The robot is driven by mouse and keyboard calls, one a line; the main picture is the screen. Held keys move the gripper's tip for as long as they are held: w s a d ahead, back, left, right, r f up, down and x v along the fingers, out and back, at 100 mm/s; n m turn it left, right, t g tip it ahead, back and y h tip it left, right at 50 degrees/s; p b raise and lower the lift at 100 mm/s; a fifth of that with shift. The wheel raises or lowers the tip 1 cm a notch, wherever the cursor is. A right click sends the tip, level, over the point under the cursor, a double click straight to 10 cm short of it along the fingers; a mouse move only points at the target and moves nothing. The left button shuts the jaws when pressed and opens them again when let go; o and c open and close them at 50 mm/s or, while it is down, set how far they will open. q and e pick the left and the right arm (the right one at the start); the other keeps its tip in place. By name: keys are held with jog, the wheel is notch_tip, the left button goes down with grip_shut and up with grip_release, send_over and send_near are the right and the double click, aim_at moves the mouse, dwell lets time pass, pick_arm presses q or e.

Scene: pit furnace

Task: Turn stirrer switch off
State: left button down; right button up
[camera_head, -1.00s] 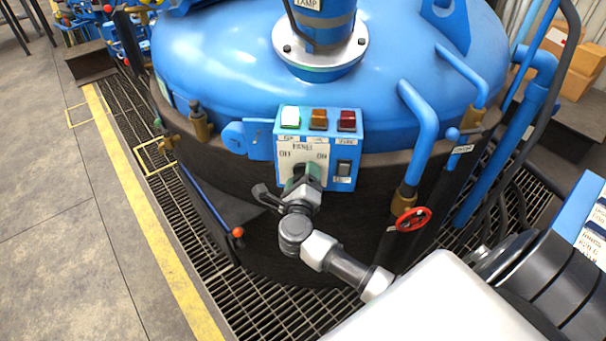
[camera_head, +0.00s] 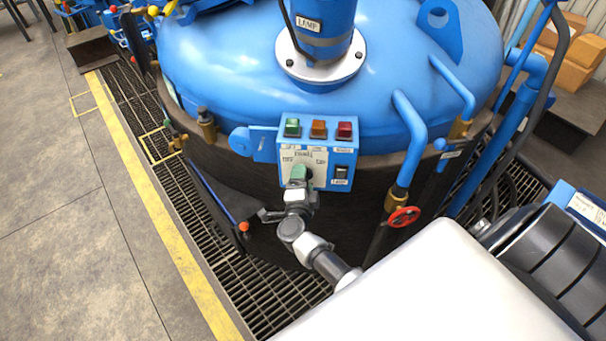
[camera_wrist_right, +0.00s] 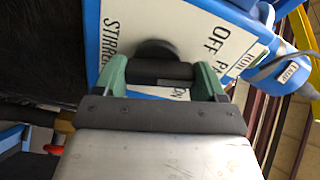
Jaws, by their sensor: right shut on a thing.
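The blue switch panel (camera_head: 342,128) is on the front of the blue-lidded furnace. It has a white plate with OFF and ON marks. In the right wrist view the plate (camera_wrist_right: 210,38) reads STIRRER and OFF, and part of ON shows. My right gripper (camera_head: 302,172) is at the plate, its green fingers on either side of the black stirrer switch knob (camera_wrist_right: 157,48) and shut on it. In the head view the gripper hides the knob, so its setting is hard to read there. The green lamp (camera_head: 292,127) on the panel looks unlit. My left gripper is out of view.
An orange lamp (camera_head: 318,129), a red lamp (camera_head: 344,131) and a small black rocker switch (camera_head: 341,173) are on the same panel. A red valve wheel (camera_head: 403,217) and blue pipes stand to its right. An orange-tipped lever (camera_head: 243,227) is at lower left.

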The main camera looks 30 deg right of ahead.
jog(key=n+p, duration=0.2)
jog(key=n, duration=0.1)
jog(key=shift+a, duration=0.1)
jog(key=shift+f+n+p, duration=0.15)
jog(key=shift+n+p, duration=0.4)
jog(key=shift+n, duration=1.15)
jog(key=o, duration=0.9)
jog(key=shift+w, duration=0.1)
jog(key=shift+o, duration=0.2)
jog(key=p+v, duration=0.3)
jog(key=v, duration=0.8)
